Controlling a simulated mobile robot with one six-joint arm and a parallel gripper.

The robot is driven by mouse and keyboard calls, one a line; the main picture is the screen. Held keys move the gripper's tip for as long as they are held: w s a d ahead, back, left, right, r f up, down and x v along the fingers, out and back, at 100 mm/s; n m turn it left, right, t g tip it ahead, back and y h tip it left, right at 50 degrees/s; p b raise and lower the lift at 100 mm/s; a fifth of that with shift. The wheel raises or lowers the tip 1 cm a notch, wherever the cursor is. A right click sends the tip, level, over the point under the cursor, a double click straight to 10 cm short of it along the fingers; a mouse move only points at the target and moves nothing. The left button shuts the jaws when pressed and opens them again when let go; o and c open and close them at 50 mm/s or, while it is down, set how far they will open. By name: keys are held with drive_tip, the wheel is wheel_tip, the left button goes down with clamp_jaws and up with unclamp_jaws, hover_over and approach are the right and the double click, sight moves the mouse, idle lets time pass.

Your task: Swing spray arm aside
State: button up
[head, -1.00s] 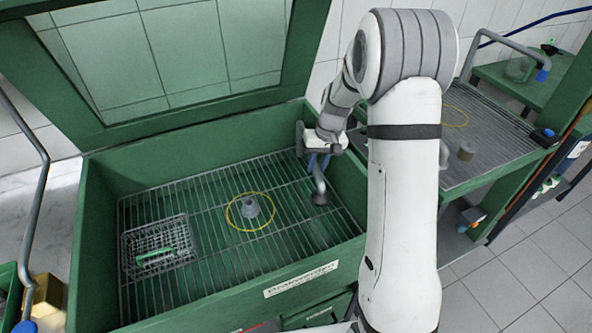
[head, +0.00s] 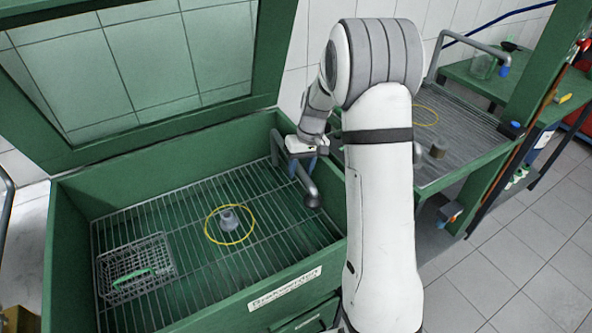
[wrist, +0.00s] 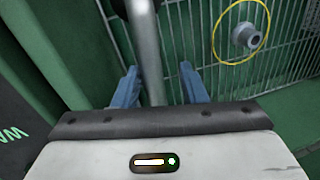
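The spray arm, a grey pipe with a dark round head (head: 312,198), hangs over the right side of the rack in the green wash basin (head: 75,245). My gripper (head: 302,167) is at its pipe, near the basin's back right corner. In the wrist view the pipe (wrist: 147,45) runs between the two blue fingers of my gripper (wrist: 158,80). The fingers are apart, with a visible gap on the pipe's right side; the left finger is close to the pipe, and contact cannot be told.
A grey flanged part (head: 229,220) stands inside a yellow ring (head: 208,236) on the rack. A wire basket (head: 160,262) with a green item is at the rack's front left. The glazed lid (head: 135,75) stands open behind. A draining table (head: 468,140) stands right.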

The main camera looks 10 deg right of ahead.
drive_tip(key=shift+o, duration=0.3)
drive_tip(key=r, duration=0.2)
drive_tip(key=d+r, duration=0.1)
drive_tip(key=r, duration=0.4)
drive_tip(key=shift+w+d+r, duration=0.1)
drive_tip(key=shift+d+r, duration=0.2)
idle(0.5)
